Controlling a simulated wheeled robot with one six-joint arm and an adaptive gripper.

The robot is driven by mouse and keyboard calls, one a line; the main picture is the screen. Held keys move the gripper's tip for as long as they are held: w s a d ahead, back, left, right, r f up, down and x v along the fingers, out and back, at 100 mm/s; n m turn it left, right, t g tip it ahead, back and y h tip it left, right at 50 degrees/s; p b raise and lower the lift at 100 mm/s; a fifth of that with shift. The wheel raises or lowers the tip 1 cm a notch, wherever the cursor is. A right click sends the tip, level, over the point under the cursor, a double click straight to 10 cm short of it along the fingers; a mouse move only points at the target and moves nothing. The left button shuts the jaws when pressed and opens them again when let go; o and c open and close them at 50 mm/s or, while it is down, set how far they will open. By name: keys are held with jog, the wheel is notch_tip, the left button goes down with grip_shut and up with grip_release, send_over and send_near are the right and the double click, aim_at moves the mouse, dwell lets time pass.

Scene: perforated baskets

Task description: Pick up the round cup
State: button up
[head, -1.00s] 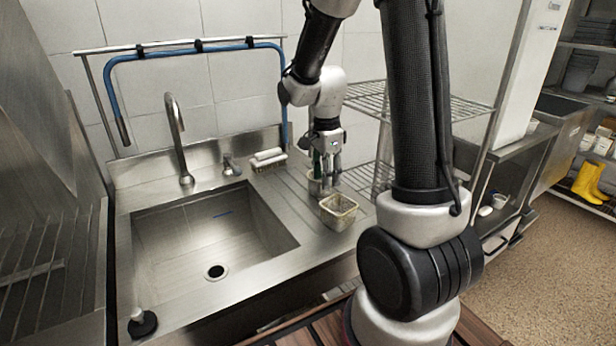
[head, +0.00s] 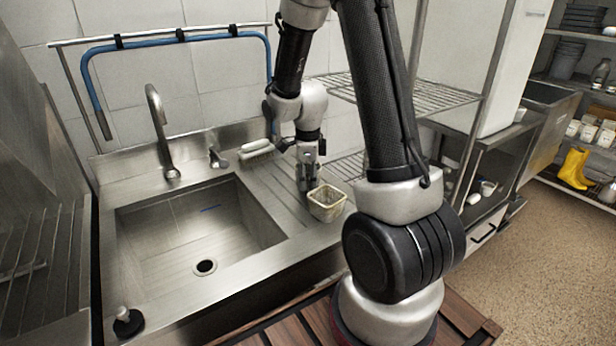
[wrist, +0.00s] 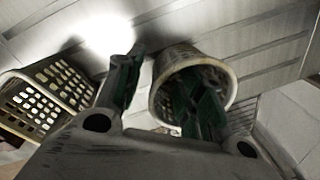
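The round cup (wrist: 165,68) is a pale, worn cylinder in the wrist view, its open mouth facing the camera. My gripper (wrist: 158,70) has its two green-padded fingers apart, straddling the cup's wall. The right finger reaches inside the cup's mouth; the left finger is outside, with a narrow gap seeming to remain beside the wall. In the head view, my gripper (head: 308,183) points down at the drainboard, just behind the square basket, and mostly hides the cup.
A square perforated basket (head: 327,213) stands close in front of my gripper; it also shows in the wrist view (wrist: 70,85). The sink basin (head: 190,240) lies to the left, with a faucet (head: 160,130) behind. A brush (head: 257,149) lies at the back. A wire rack (head: 400,95) stands to the right.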

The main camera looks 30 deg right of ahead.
jog(key=shift+f, duration=0.5)
jog(key=shift+c, duration=0.5)
grip_shut()
